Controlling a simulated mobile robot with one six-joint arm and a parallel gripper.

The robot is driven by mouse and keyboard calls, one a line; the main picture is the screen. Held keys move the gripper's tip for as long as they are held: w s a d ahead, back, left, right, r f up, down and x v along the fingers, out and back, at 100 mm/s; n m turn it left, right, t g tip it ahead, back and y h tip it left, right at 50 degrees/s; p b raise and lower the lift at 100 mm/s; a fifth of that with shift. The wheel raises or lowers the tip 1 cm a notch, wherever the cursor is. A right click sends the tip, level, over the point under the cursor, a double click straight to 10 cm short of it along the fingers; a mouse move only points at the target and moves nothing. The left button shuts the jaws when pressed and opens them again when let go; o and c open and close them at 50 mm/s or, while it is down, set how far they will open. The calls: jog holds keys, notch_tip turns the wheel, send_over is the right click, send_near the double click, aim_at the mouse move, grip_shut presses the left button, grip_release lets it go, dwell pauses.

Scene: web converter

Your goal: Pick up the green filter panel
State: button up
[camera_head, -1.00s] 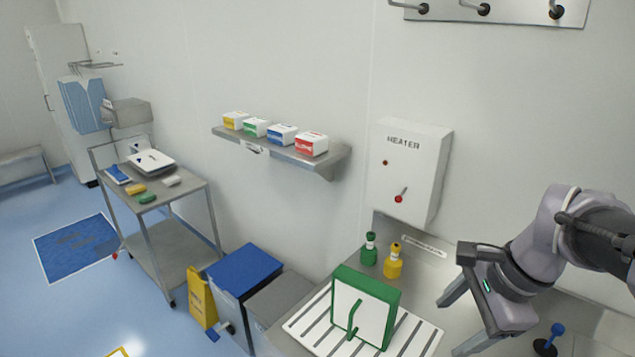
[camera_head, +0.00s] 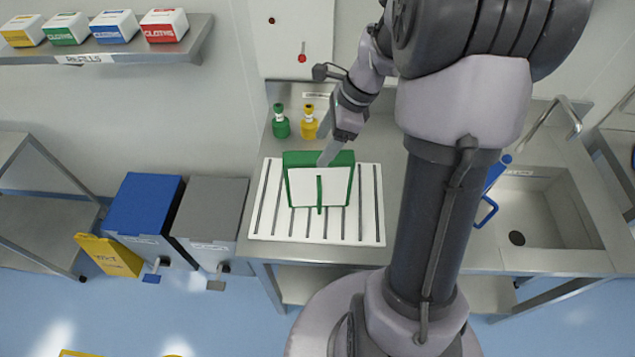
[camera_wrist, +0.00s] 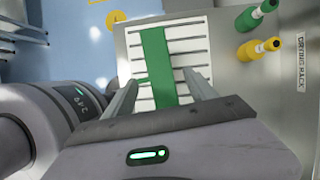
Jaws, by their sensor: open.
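The green filter panel (camera_head: 305,187) has a green frame, a pale face and a green handle on the front. It stands on a white slotted rack (camera_head: 264,225) on the steel counter. My gripper (camera_head: 326,160) is open at the panel's top edge in the head view, partly hidden by my arm. In the wrist view the panel (camera_wrist: 156,55) shows as a green strip seen from above. The open fingers (camera_wrist: 160,77) appear on either side of it. I cannot tell whether they touch it.
A green bottle (camera_head: 281,126) and a yellow bottle (camera_head: 309,127) stand behind the rack. A sink (camera_head: 545,205) lies to the right. Blue (camera_head: 147,200) and grey (camera_head: 210,208) bins stand left of the counter. A shelf with boxes (camera_head: 165,48) is on the wall.

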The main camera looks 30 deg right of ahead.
aim_at(319, 190)
jog(key=x, duration=0.1)
jog(key=b+x, duration=0.1)
jog(key=x, duration=0.2)
jog(key=shift+s+d+f, duration=0.1)
jog(key=shift+d+f, duration=0.15)
jog(key=shift+f, duration=0.3)
jog(key=shift+a+f, duration=0.2)
jog(key=shift+f, duration=0.1)
jog(key=shift+b, duration=0.3)
jog(key=shift+c, duration=0.4)
grip_shut()
